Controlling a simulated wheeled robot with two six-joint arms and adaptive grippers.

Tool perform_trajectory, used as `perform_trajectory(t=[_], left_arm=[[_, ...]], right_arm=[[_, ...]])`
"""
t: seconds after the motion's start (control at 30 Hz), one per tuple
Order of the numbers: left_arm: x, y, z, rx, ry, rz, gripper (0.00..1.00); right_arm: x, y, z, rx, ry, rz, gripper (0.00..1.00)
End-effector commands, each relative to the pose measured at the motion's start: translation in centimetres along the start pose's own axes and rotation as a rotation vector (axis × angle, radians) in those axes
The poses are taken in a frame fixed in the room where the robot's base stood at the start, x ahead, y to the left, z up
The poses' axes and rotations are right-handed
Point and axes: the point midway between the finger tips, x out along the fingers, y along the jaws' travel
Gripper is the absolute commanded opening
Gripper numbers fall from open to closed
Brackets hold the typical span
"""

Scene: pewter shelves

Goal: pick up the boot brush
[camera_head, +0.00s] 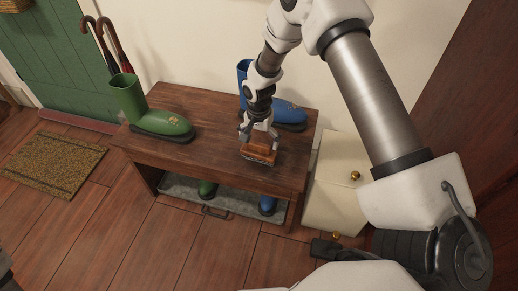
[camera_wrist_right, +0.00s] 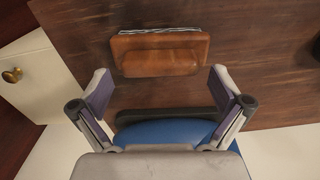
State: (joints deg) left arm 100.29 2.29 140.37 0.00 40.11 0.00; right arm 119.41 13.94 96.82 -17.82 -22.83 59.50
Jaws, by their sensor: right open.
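The boot brush (camera_head: 259,154), a brown wooden block with pale bristles along one edge, lies on the dark wooden bench (camera_head: 215,125) near its front right. It also shows in the right wrist view (camera_wrist_right: 160,55), lying across the picture beyond the fingertips. My right gripper (camera_head: 259,134) is open above the brush, with one finger towards each end of it. In the right wrist view the gripper (camera_wrist_right: 160,86) has nothing between its fingers, and a gap shows between them and the brush.
A green boot (camera_head: 160,123) stands at the bench's left. A grey tray (camera_head: 237,203) with boots is below. A cream cabinet (camera_head: 338,178) stands at right.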

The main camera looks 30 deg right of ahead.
Motion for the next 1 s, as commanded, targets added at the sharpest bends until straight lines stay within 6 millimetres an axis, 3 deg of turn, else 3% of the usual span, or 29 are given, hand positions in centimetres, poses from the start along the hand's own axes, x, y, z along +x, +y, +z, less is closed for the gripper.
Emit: perform_trajectory(t=[0.03, 0.1, 0.3, 0.43, 0.47, 0.8, 1.0], left_arm=[[0.6, 0.0, 0.0, 0.0, 0.0, 0.0, 0.4], [0.7, 0.0, 0.0, 0.0, -0.001, 0.0, 0.4], [0.6, 0.0, 0.0, 0.0, -0.001, 0.0, 0.4], [0.6, 0.0, 0.0, 0.0, -0.001, 0.0, 0.4], [0.6, 0.0, 0.0, 0.0, -0.001, 0.0, 0.4], [0.5, 0.0, 0.0, 0.0, -0.001, 0.0, 0.4], [-0.2, 0.0, 0.0, 0.0, -0.001, 0.0, 0.4]], right_arm=[[1.2, 0.0, 0.0, -0.001, -0.001, 0.001, 1.0], [1.9, 0.0, 0.0, -0.001, -0.001, 0.001, 1.0], [1.9, 0.0, 0.0, -0.001, 0.0, 0.0, 1.0], [1.9, 0.0, 0.1, -0.001, 0.0, 0.0, 0.54], [1.9, 0.0, 0.1, -0.001, 0.0, 0.0, 0.5], [1.8, 0.0, 0.1, -0.001, -0.001, 0.0, 0.5], [0.1, 0.0, 0.0, -0.001, 0.0, -0.002, 0.5]])
